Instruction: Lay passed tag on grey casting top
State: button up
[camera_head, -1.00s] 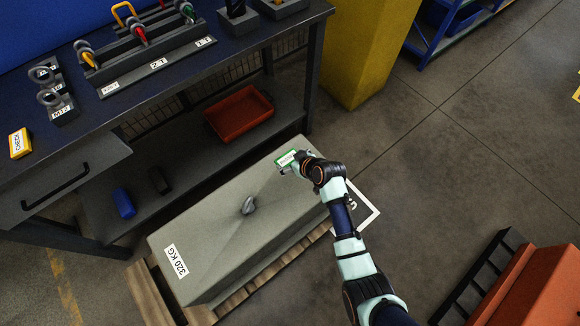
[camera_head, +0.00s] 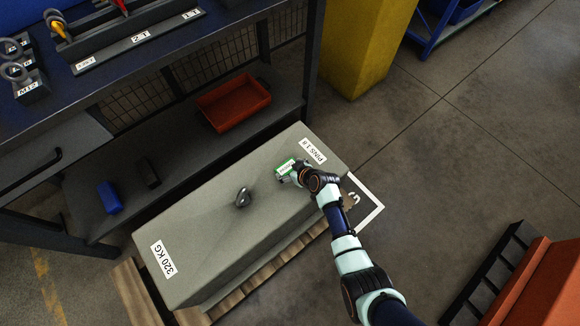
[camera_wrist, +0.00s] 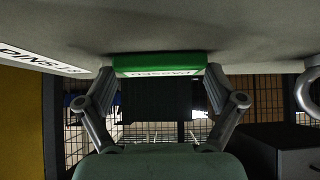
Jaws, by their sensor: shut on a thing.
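The green and white passed tag (camera_head: 285,166) is held in my gripper (camera_head: 292,174), over the right part of the grey casting's top (camera_head: 208,222). In the wrist view the tag (camera_wrist: 160,62) spans the gap between the two fingers of my gripper (camera_wrist: 160,80), its printed label facing the camera. The casting's surface (camera_wrist: 240,25) fills the top of that view, right at the tag's edge. I cannot tell whether the tag touches it. The casting has a lifting eye (camera_head: 242,197) in the middle, a "320 KG" label (camera_head: 163,259) and a "PINS" label (camera_head: 313,151).
The casting sits on a wooden pallet (camera_head: 128,287). Left of it, a workbench shelf holds a red tray (camera_head: 234,101) and a blue block (camera_head: 109,198). A yellow column (camera_head: 365,45) stands behind. An orange object (camera_head: 525,290) is at the lower right. The casting top around the lifting eye is clear.

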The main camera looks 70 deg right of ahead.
jog(key=o, duration=0.8)
jog(key=shift+f, duration=0.1)
jog(key=shift+r, duration=0.3)
jog(key=p+v, duration=0.7)
jog(key=v, duration=0.4)
jog(key=shift+s+a+r, duration=0.15)
jog(key=shift+s+r, duration=0.1)
jog(key=shift+r, duration=0.05)
